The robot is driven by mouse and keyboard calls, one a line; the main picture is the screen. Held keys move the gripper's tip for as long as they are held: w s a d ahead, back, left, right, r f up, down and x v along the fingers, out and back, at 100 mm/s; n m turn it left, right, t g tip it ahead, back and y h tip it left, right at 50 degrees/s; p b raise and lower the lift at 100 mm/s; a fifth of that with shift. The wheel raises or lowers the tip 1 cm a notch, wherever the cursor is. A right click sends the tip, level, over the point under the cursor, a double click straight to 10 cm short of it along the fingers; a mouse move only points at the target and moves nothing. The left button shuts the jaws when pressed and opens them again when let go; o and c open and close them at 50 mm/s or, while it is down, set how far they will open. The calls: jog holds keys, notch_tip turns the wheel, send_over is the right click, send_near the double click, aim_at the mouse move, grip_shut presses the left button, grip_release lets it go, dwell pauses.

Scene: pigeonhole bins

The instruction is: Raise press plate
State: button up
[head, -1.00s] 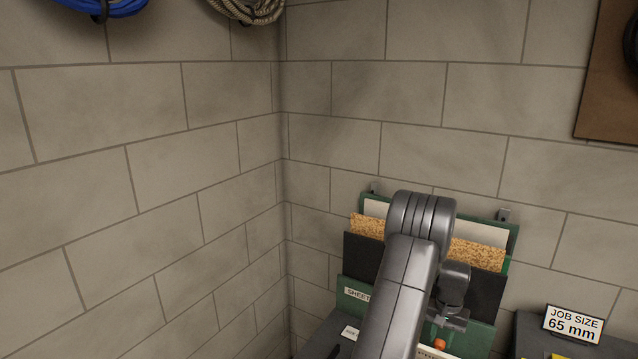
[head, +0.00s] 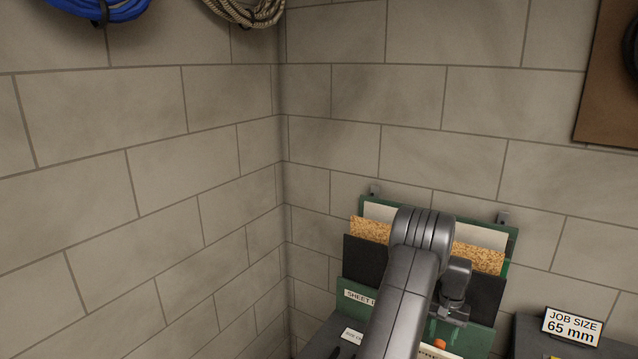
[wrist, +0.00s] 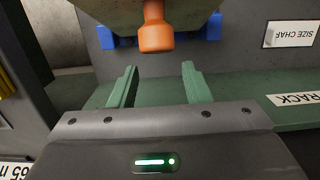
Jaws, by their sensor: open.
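An orange knob (wrist: 155,32) hangs from the underside of an olive-tan block (wrist: 115,18) with blue pieces at its sides in the wrist view. I cannot tell for certain whether this block is the press plate. In the head view an orange round end (head: 439,343) shows below my gripper (head: 447,320). In the wrist view my gripper (wrist: 160,68) is open, its two green fingers apart and nothing between them. The knob lies just beyond the fingertips, roughly between them. The wrist view shows labels upside down.
A green sheet rack (head: 360,297) with cork and dark sheets stands against the block wall behind my arm. A "JOB SIZE 65 mm" sign (head: 573,325) stands on a dark unit at the right. A green ledge (wrist: 255,92) runs beside the fingers in the wrist view.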

notch_tip(320, 180, up, 6)
jog(key=p, duration=0.2)
jog(key=shift+w, duration=0.25)
jog(key=shift+d, duration=0.15)
notch_tip(320, 180, up, 14)
jog(key=w+b, duration=0.1)
jog(key=b, duration=0.1)
jog(key=shift+d+b, duration=0.3)
jog(key=shift+b, duration=0.05)
